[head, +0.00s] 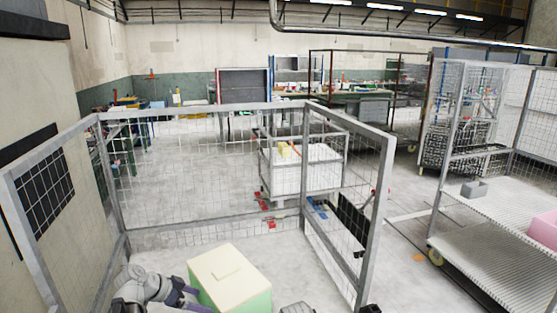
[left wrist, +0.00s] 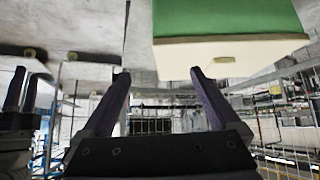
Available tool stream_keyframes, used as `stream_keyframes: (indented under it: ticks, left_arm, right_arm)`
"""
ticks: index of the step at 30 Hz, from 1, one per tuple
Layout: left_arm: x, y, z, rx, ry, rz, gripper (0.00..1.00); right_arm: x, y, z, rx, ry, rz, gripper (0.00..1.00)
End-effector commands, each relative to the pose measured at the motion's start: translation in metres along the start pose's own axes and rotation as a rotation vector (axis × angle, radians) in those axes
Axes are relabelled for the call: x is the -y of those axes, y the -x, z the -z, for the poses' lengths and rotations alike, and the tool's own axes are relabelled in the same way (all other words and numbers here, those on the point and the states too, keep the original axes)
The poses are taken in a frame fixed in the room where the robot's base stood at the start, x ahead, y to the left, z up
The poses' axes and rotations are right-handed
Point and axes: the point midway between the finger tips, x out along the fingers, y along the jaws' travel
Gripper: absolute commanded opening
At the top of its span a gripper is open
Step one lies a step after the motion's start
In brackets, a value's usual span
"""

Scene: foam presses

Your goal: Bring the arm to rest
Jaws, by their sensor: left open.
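My left gripper (head: 184,290) comes in low at the left of the head view, beside a block (head: 230,276) with a pale yellow top, a small raised rectangle on it and green lower sides. In the left wrist view the left gripper (left wrist: 158,74) is open, with nothing between its purple fingers. That view looks upside down, and the block (left wrist: 225,18) shows beyond the right finger; whether they touch cannot be told. Another gripper with purple fingers (left wrist: 28,88), seemingly my right one, shows at the left edge there; its opening is unclear.
A grey mesh-sided frame (head: 205,108) stands around the block. A white bin cart (head: 303,172) stands beyond it. At the right, a caged cart (head: 490,225) holds a grey piece (head: 474,188) and a pink block (head: 544,228). A wall (head: 40,110) is close on the left.

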Motion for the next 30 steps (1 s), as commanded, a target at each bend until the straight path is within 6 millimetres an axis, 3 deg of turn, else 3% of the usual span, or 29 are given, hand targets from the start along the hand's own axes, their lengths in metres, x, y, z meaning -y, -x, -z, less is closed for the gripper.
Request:
stream_keyframes:
  ticks: [11, 17, 21, 25, 30]
  left_arm:
    - [-0.055, -0.032, 0.003, 0.15, 0.099, -0.065, 0.96]
    - [-0.107, -0.054, 0.001, 0.309, 0.192, -0.083, 0.96]
    - [-0.159, -0.067, -0.007, 0.475, 0.278, -0.052, 0.96]
    - [-0.206, -0.071, -0.017, 0.64, 0.367, 0.046, 0.96]
    - [-0.242, -0.066, -0.028, 0.762, 0.448, 0.203, 0.96]
  right_arm:
    - [0.0, 0.0, 0.0, 0.0, 0.0, 0.0, 0.5]
    - [0.0, 0.0, 0.0, 0.0, 0.0, 0.0, 0.5]
    - [0.0, 0.0, 0.0, 0.0, 0.0, 0.0, 0.5]
    - [0.0, 0.0, 0.0, 0.0, 0.0, 0.0, 0.5]
    - [0.0, 0.0, 0.0, 0.0, 0.0, 0.0, 0.5]
